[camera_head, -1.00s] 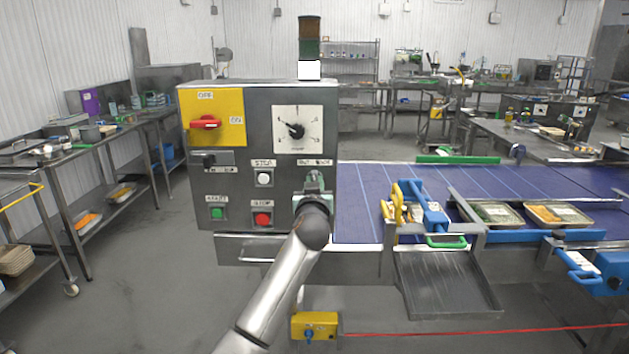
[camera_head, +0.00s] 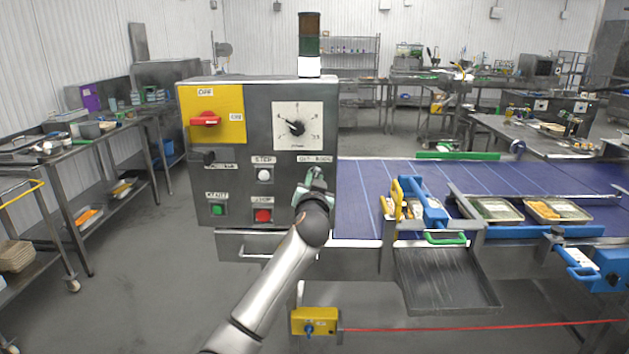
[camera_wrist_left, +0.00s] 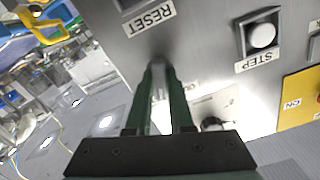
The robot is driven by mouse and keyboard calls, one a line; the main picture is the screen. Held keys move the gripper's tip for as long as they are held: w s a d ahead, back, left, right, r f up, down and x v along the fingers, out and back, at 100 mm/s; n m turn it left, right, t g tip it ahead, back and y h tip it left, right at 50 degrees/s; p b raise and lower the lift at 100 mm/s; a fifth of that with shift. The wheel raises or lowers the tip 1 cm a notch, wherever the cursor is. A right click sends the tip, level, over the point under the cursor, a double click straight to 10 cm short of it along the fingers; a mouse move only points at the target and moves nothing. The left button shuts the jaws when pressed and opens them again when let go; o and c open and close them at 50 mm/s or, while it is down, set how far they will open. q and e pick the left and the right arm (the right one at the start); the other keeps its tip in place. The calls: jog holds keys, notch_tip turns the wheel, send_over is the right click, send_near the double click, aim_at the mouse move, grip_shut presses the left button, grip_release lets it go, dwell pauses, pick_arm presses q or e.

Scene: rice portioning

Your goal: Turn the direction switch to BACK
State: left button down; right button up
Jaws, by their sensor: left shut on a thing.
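The control panel (camera_head: 285,185) is a grey box left of the conveyor. My left gripper (camera_head: 316,178) is at the panel's right side, just below a small label whose second word looks like BACK. In the left wrist view its green fingers (camera_wrist_left: 160,68) are closed together against the panel, between the RESET label (camera_wrist_left: 147,18) and the dial knob (camera_wrist_left: 212,124). They are shut on the direction switch, which they almost wholly hide. Its pointing direction cannot be read. My right gripper is not in view.
The white STEP button (camera_head: 264,175), red STOP button (camera_head: 263,215) and green START button (camera_head: 217,210) are close by on the panel. A red rotary switch (camera_head: 205,119) is on the yellow plate. The blue conveyor (camera_head: 365,200) lies to the right.

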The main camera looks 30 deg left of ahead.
pick_arm(q)
jog(key=shift+m, duration=1.5)
grip_release()
jog(key=v, duration=0.8)
jog(key=shift+f, duration=0.1)
